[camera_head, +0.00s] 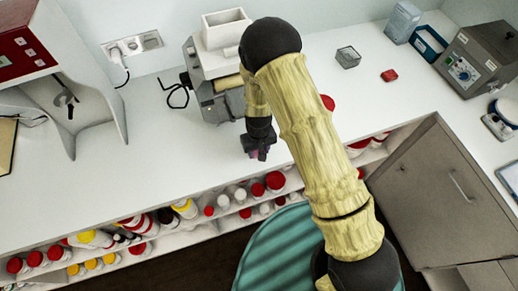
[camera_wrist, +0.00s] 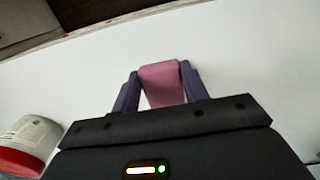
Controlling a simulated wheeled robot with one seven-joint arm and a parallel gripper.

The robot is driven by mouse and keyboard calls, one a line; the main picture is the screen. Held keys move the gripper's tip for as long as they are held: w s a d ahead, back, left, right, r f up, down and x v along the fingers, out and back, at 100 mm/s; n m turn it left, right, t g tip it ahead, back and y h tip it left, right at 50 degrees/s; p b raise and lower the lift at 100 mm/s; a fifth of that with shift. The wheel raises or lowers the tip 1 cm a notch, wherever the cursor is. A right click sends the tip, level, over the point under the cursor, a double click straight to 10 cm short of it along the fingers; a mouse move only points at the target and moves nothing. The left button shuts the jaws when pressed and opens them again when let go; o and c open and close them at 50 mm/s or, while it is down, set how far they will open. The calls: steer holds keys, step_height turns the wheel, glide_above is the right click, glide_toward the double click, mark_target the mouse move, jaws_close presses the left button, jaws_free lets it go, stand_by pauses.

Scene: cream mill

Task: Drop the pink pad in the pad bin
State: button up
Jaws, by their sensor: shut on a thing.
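The pink pad (camera_wrist: 163,86) is pinched between the two purple fingers of my gripper (camera_wrist: 160,70) in the wrist view. In the head view my gripper (camera_head: 259,153) is over the white bench near its front edge, in front of the grey mill machine, and the pad barely shows there. Two open containers stand at the back right: a small clear box (camera_head: 348,57) and a blue-rimmed bin (camera_head: 428,42). I cannot tell which is the pad bin.
A grey mill machine (camera_head: 217,100) stands behind my gripper. A small red item (camera_head: 389,75) lies right of the clear box. A grey control unit (camera_head: 474,58) is at far right. A white jar with a red lid (camera_wrist: 28,140) shows in the wrist view. Shelves below hold several bottles.

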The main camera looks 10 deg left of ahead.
steer(key=shift+f, duration=0.15)
steer(key=o, duration=1)
steer(key=shift+w+d, duration=0.1)
steer(key=shift+d, duration=0.05)
steer(key=shift+c, duration=0.2)
steer(key=shift+r, duration=0.6)
step_height(320, 180, up, 11)
steer(key=b, duration=0.3)
steer(key=shift+b, duration=0.3)
